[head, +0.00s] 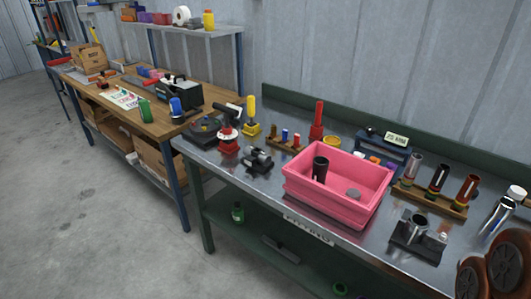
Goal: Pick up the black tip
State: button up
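A black tip (320,169), a dark open-topped cylinder, stands nearly upright in the left part of a pink bin (335,210). Another dark tube (437,178) with coloured bands stands in a wooden rack right of the bin. My gripper is not in view.
The metal bench (215,163) is crowded behind the bin. A dark fixture with a metal cup (415,229) stands right of it, and a chrome tube (497,213) farther right. Brown rounded shapes (506,268) fill the lower right corner. Floor is clear at left.

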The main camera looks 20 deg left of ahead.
aim_at(320, 164)
jog(key=u, duration=0.85)
jog(key=i, duration=0.85)
jog(key=u, duration=0.9)
